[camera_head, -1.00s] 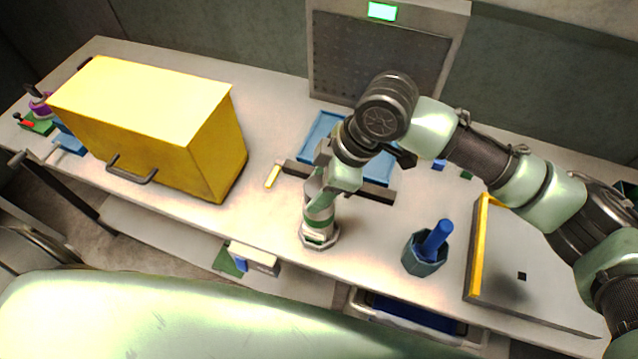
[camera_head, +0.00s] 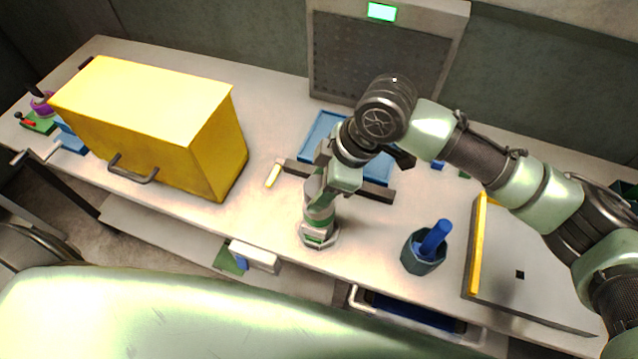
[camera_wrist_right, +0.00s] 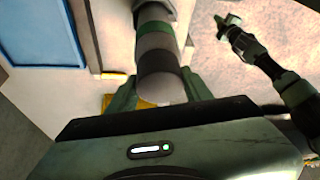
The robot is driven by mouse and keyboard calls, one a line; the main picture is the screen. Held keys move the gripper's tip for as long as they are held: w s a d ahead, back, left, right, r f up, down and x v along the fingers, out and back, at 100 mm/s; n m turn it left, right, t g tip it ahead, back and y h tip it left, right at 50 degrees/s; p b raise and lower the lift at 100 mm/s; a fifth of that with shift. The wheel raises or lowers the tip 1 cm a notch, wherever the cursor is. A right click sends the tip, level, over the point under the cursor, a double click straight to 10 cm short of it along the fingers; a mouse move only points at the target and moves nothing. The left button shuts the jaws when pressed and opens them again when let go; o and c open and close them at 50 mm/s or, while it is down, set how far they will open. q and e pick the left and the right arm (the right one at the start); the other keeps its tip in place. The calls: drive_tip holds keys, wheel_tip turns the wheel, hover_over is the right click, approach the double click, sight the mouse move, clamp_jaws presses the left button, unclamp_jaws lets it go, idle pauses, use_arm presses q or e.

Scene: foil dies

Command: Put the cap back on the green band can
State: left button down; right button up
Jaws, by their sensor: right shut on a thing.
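The green band can (camera_head: 318,225) stands upright near the table's front edge, its foot in a pale faceted holder (camera_head: 333,240). In the right wrist view the can's green band (camera_wrist_right: 154,28) shows, with white and grey bands nearer me. My right gripper (camera_head: 325,183) is above the can. It is shut on the pale-ended cap (camera_wrist_right: 160,88), between its two green fingers in the wrist view. The cap lines up with the can, and I cannot tell how firmly it sits. What seems to be my left gripper (camera_wrist_right: 228,22) is small in the wrist view; its jaws are unclear.
A large yellow box (camera_head: 150,120) with a handle stands on the left. A dark bar (camera_head: 375,191) and blue tray (camera_head: 318,128) lie behind the can. A blue-handled thing stands in a dark cup (camera_head: 424,258) to the right, beside a yellow-edged board (camera_head: 510,290).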

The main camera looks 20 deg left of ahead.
drive_tip(key=shift+f+p, duration=0.15)
drive_tip(key=shift+p, duration=0.5)
idle(0.9)
idle(0.4)
drive_tip(key=o, duration=1.9)
drive_tip(key=shift+c, duration=0.2)
drive_tip(key=shift+r+p, duration=3.55)
drive_tip(key=shift+p, duration=0.05)
drive_tip(key=shift+f, duration=0.1)
clamp_jaws()
